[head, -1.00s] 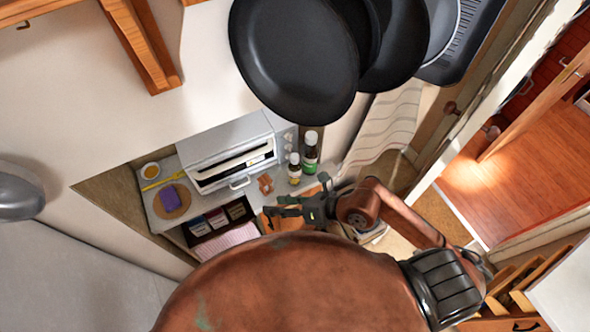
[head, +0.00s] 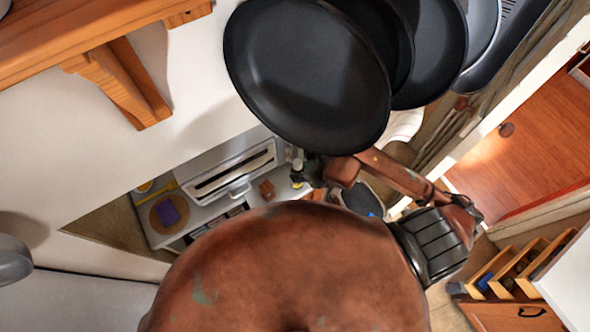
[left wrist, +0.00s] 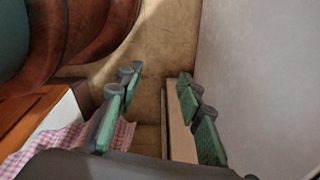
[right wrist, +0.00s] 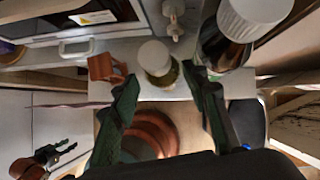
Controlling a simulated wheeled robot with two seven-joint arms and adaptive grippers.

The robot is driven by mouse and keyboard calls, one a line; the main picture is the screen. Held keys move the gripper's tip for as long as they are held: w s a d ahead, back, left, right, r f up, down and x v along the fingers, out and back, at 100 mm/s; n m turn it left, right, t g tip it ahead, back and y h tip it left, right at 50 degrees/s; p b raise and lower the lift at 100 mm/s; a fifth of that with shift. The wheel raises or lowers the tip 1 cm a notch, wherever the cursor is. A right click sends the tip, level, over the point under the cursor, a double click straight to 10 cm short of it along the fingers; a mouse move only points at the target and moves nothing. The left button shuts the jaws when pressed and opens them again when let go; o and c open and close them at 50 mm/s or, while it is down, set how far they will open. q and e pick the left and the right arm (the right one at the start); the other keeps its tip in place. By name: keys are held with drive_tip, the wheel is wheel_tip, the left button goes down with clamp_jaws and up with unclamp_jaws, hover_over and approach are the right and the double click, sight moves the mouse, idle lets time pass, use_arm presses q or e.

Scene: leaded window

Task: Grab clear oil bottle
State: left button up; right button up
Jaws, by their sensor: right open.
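The clear oil bottle (right wrist: 164,78), small with a white cap and yellowish contents, stands on the light counter in the right wrist view. It lies between and just beyond the fingertips of my right gripper (right wrist: 161,80), which is open and empty; I cannot tell whether a finger touches it. In the head view the bottle (head: 297,164) is small and partly hidden near the right gripper (head: 307,172), below the hanging pan. My left gripper (left wrist: 158,95) is open and empty beside a pale wall; it is outside the head view.
A larger dark bottle with a white cap (right wrist: 222,48) stands right of the oil bottle. A brown mug-like object (right wrist: 106,68) is at left. The white toaster oven (head: 228,172) is behind them. Large black pans (head: 305,75) hang close above my right arm.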

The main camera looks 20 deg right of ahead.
drive_tip(key=shift+w+f+p, duration=0.2)
drive_tip(key=shift+f+p, duration=0.15)
drive_tip(key=shift+f, duration=0.25)
drive_tip(key=shift+w+f+p, duration=0.15)
drive_tip(key=shift+f+p, duration=0.2)
drive_tip(key=shift+f, duration=0.2)
drive_tip(key=p+x, duration=0.1)
drive_tip(key=x, duration=0.2)
drive_tip(key=shift+w+f, duration=0.25)
drive_tip(key=shift+f, duration=0.1)
drive_tip(key=c, duration=1)
use_arm(q)
drive_tip(key=shift+s+a+r, duration=0.1)
drive_tip(key=shift+s+r, duration=0.25)
drive_tip(key=shift+r, duration=0.3)
drive_tip(key=shift+s+a+r, duration=0.1)
drive_tip(key=shift+s+r, duration=0.2)
drive_tip(key=shift+r, duration=0.3)
drive_tip(key=shift+r, duration=0.1)
use_arm(e)
drive_tip(key=shift+r, duration=0.1)
